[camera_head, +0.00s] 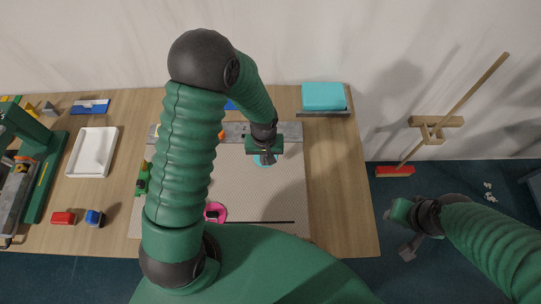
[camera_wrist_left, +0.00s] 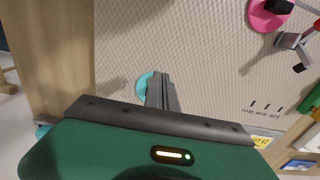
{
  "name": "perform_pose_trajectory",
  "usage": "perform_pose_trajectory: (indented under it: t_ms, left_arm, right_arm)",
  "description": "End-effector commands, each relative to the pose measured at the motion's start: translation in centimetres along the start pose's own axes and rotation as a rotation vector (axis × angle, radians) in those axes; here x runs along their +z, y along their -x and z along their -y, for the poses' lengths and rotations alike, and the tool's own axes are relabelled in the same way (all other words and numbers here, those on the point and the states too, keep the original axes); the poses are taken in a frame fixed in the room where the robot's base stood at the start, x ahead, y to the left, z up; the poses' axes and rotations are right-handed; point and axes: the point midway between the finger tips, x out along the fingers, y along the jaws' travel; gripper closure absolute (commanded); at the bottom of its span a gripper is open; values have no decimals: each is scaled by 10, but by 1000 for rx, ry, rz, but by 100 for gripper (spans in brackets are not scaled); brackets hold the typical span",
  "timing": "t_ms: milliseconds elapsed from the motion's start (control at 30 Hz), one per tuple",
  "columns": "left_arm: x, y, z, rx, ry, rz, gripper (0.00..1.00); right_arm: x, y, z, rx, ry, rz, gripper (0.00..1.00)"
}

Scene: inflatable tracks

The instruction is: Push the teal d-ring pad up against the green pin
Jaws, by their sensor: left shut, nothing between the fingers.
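The teal d-ring pad (camera_head: 257,161) lies on the light textured mat, mostly covered by my left gripper (camera_head: 268,158) in the head view. In the left wrist view the pad's teal edge (camera_wrist_left: 143,84) shows beside the shut, empty fingers (camera_wrist_left: 158,78). The fingers are over or against the pad; I cannot tell whether they touch it. A green object (camera_head: 143,179) stands at the mat's left edge, partly behind my arm; I cannot tell whether it is the green pin. My right gripper (camera_head: 409,248) hangs off the table's right side, its jaw state unclear.
A pink pad (camera_head: 215,212) with a dark fitting lies on the mat, left of a thin black strip (camera_head: 255,222). A grey bar (camera_head: 290,132) runs along the mat's back. A teal box (camera_head: 322,96) stands at the back right. The mat's right part is clear.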

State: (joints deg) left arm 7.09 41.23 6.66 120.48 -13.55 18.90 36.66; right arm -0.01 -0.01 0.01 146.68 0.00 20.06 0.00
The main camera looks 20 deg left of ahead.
Motion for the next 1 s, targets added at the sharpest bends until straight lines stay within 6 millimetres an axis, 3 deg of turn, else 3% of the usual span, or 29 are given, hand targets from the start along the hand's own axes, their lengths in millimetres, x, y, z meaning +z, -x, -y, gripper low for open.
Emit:
perform_pose_trajectory:
  t_ms: [333, 433, 600, 1000]
  left_arm:
    - [1, -75, 0, -3, -4, 5, 100]
    - [-20, -71, 1, 1, 1, -2, 100]
    - [-37, -73, 0, 0, -1, 0, 100]
    - [-43, -76, 0, -1, -1, -1, 100]
  right_arm:
    - [-4, 16, 0, 0, 0, 0, 63]
    - [-7, 27, 0, 0, 0, 0, 63]
    - [-8, 33, 0, 0, 0, 0, 63]
    - [-7, 30, 0, 0, 0, 0, 63]
